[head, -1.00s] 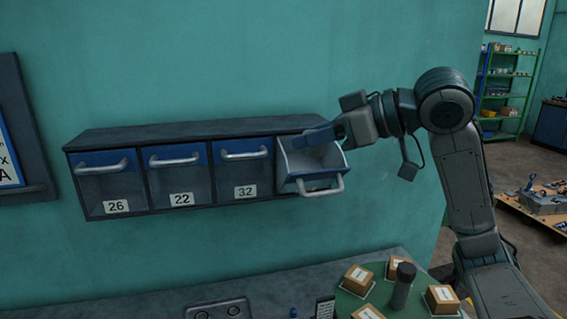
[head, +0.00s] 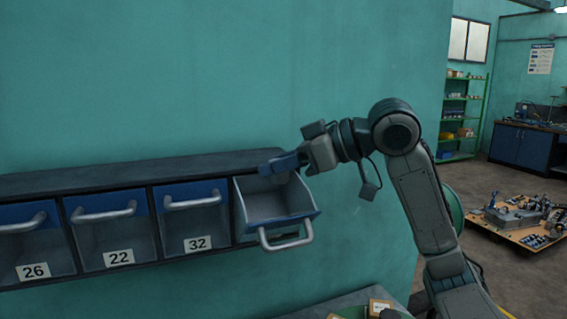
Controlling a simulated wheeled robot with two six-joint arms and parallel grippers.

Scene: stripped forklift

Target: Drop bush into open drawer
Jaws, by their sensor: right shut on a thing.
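The open drawer (head: 285,221) is pulled out at the right end of the wall cabinet, with its handle facing me. My right gripper (head: 272,166) comes in from the right and has its blue fingers over the back part of the open drawer. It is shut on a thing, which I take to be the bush. The bush cannot be made out, as the fingers and the drawer hide it. The visible inside of the drawer looks empty. My left gripper is not in view.
The wall cabinet (head: 140,172) holds closed drawers labelled 26, 22 and 32 to the left of the open one. A wooden pallet with parts (head: 520,222) stands on the floor at right.

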